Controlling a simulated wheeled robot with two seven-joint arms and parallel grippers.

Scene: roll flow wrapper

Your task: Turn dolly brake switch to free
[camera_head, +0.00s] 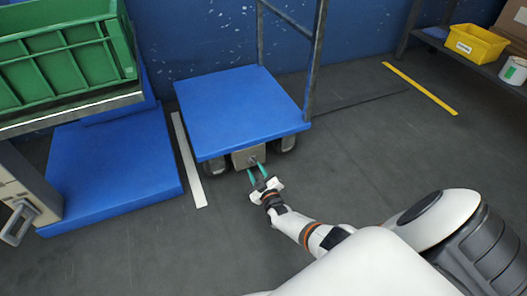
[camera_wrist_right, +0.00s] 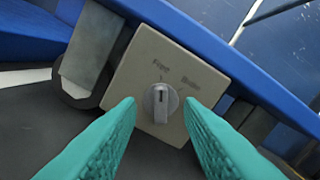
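The dolly (camera_head: 240,110) has a blue deck, with a beige switch box (camera_head: 243,158) under its front edge. In the right wrist view the box (camera_wrist_right: 140,75) looks tilted and bears the words Free and Brake above a grey knob (camera_wrist_right: 160,104). The knob's dark mark points up in the picture, nearer Free than Brake. My right gripper (camera_head: 258,172) is open in front of the box. Its green fingers (camera_wrist_right: 160,125) stand on either side of the knob, with gaps to both sides. My left gripper is not in view.
A metal frame (camera_head: 312,60) rises from the dolly's deck. A blue platform (camera_head: 110,165) and a green crate (camera_head: 65,65) are at the left. A yellow bin (camera_head: 475,44) sits on a shelf at the far right. The floor right of the dolly is clear.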

